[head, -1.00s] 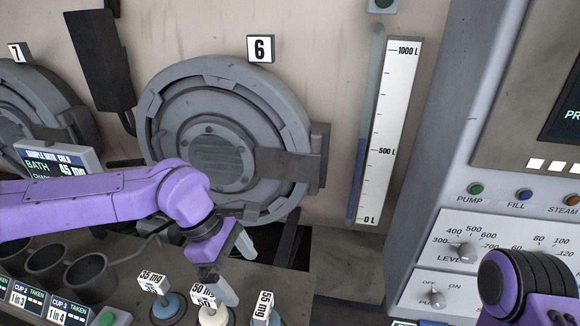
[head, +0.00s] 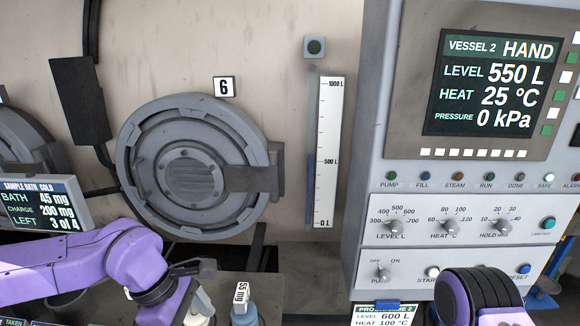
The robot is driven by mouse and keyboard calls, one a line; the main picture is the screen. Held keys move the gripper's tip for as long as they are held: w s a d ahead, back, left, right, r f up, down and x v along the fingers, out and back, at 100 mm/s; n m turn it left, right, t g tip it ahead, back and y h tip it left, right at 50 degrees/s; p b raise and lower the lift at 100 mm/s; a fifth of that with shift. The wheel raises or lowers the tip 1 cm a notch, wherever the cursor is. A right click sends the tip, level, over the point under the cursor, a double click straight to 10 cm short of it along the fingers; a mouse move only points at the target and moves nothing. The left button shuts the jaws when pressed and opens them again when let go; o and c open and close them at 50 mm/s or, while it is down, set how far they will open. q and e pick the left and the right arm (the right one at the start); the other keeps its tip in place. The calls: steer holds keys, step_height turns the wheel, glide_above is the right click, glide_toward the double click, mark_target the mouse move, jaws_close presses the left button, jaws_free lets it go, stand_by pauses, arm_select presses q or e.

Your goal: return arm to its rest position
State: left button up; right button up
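My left arm (head: 95,262) comes in from the left, purple, and bends downward in front of the machine. My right arm (head: 478,296) shows only as a purple and black link at the bottom right, in front of the control panel. The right gripper is out of view.
A round grey hatch (head: 190,170) marked 6 is on the wall. A level gauge (head: 322,150) stands right of it. The control panel (head: 455,225) has a screen (head: 493,83) reading Vessel 2 HAND, 550 L.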

arm_select(q)
steer(key=s+a+f+m+y, duration=0.1)
steer(key=s+a+f+y, duration=0.2)
steer(key=f, duration=0.5)
steer(key=s+a+f+m+t+y, duration=0.1)
steer(key=a+f+y, duration=0.35)
steer(key=f, duration=0.35)
steer(key=s+a+f+m+y, duration=0.1)
steer(key=s+a+f+y, duration=0.1)
steer(key=a+f, duration=0.45)
steer(key=s+f+m+t+h+b, duration=0.1)
steer(key=s+f+m+b, duration=0.2)
steer(key=f, duration=0.5)
steer(key=s+f+m+t+h+b, duration=0.1)
steer(key=s+f+m+b, duration=0.2)
steer(key=s+f, duration=0.5)
steer(key=shift+s+d+f+m, duration=0.2)
steer(key=shift+f+m, duration=0.15)
steer(key=shift+m, duration=0.55)
arm_select(e)
step_height(320, 180, down, 6)
steer(key=shift+w+f, duration=0.2)
steer(key=shift+w, duration=0.25)
steer(key=shift+s, duration=0.1)
